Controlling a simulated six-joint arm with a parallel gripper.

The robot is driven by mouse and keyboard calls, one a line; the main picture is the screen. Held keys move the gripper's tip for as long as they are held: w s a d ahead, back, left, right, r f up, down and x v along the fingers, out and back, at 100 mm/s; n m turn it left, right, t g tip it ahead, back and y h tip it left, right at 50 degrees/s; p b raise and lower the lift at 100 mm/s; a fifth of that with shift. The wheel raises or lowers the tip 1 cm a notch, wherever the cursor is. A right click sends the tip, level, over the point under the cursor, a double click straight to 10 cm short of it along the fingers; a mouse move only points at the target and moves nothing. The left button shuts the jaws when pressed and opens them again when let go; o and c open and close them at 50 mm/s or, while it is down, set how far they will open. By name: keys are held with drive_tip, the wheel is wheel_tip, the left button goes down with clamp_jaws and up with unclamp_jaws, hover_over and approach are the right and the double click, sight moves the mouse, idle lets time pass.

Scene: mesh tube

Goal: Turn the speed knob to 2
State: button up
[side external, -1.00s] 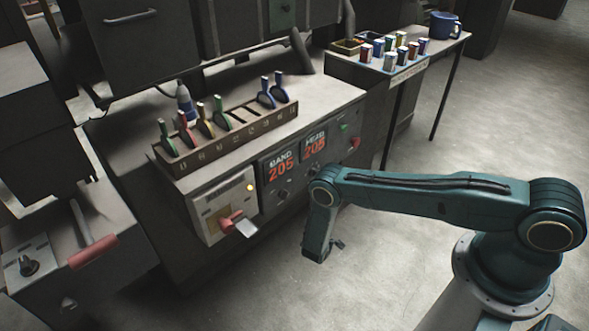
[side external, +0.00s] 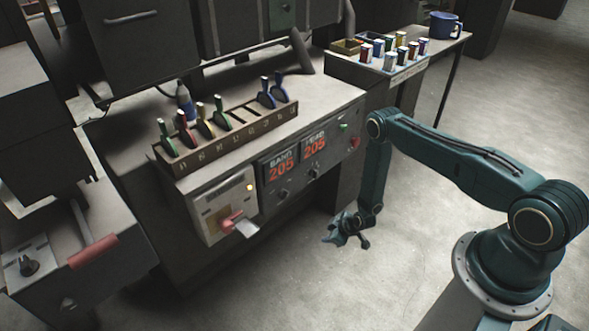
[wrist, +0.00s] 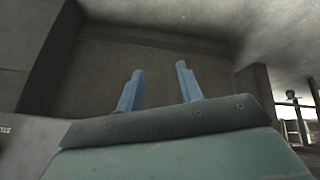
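A dark round knob (side external: 28,265) sits on a pale plate on top of the low box at the far left. Its markings are too small to read. Two smaller dark knobs, one (side external: 283,193) under the BAND display and one (side external: 314,174) under the HEAD display, sit on the front panel. I cannot tell from lettering which knob is the speed knob. My gripper (side external: 340,232) hangs low in front of the machine, to the right of the panel and apart from all knobs. In the wrist view my gripper (wrist: 160,72) has its two blue fingers apart with nothing between them.
A red-handled lever (side external: 232,218) sticks out of the pale switch box (side external: 211,211). A rack (side external: 228,142) of coloured tools lies on the machine. A side table with a blue mug (side external: 445,26) stands behind. The floor in front is clear.

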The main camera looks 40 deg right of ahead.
wheel_tip(320, 180, up, 8)
drive_tip(key=w+d+m+t+y, duration=0.1)
drive_tip(key=d+m+t, duration=0.1)
drive_tip(key=d+t, duration=0.1)
drive_tip(key=m+t+h, duration=0.1)
drive_tip(key=m+t, duration=0.1)
drive_tip(key=t, duration=0.2)
approach(318, 172)
drive_tip(key=r+v, duration=0.1)
drive_tip(key=v, duration=0.4)
drive_tip(key=shift+a+f, duration=0.15)
drive_tip(key=shift+f, duration=0.05)
drive_tip(key=shift+w, duration=0.1)
drive_tip(key=shift+f+x, duration=0.2)
drive_tip(key=shift+x, duration=6.55)
clamp_jaws()
